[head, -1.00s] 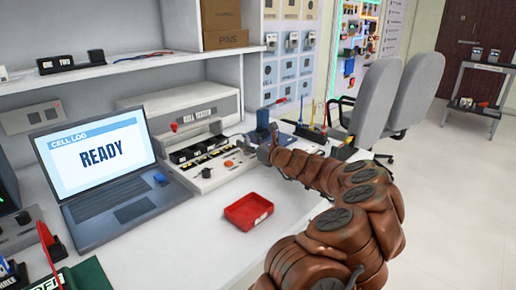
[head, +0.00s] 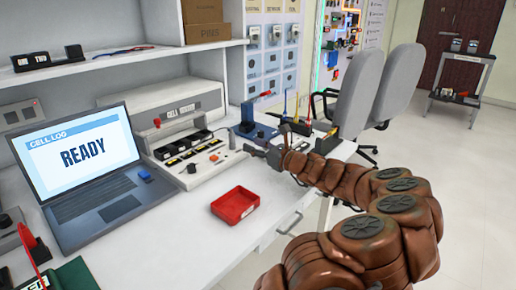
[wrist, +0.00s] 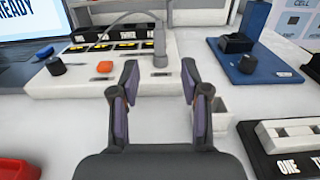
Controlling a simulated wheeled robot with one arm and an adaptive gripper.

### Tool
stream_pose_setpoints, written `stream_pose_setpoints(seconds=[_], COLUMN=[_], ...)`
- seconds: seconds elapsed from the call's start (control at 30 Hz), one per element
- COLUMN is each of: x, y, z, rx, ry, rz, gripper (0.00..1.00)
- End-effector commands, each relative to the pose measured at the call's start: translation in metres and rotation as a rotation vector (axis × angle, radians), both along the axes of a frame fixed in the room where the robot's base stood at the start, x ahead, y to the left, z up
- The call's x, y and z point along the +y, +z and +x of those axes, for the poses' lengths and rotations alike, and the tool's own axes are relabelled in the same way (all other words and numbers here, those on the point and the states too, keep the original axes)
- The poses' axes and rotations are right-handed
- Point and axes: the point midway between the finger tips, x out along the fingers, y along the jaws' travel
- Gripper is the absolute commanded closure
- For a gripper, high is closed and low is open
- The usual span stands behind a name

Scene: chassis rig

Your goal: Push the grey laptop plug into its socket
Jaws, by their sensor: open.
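A grey cylindrical plug (wrist: 160,48) with a grey cable stands upright at the right end of the white cell tester panel (wrist: 140,80) in the wrist view. It also shows small in the head view (head: 232,140). I cannot tell for certain whether this is the laptop plug, and no socket is clear to me. The laptop (head: 85,180) stands open left of the tester, its screen reading READY. My gripper (wrist: 158,75) is open and empty, its fingers apart, just on the near side of the grey plug. In the head view my gripper (head: 262,152) is right of the tester.
A red tray (head: 235,205) lies in front of the tester. A blue stand (wrist: 258,68), a small white box (wrist: 222,118) and a black holder (wrist: 250,150) are right of my gripper. The white bench between tray and laptop is clear.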

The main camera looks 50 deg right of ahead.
Motion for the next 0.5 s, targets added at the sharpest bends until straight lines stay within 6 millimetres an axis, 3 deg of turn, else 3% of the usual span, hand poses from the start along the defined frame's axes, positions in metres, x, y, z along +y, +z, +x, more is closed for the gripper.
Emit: stream_pose_setpoints(seconds=[0.2,0.5], x=[0.0006,0.0008], y=[0.0,0.0002], z=[-0.0118,-0.0135], rx=[0.0,0.0], ry=[0.0,0.001], rz=[0.001,0.0], gripper=[0.54,0.54])
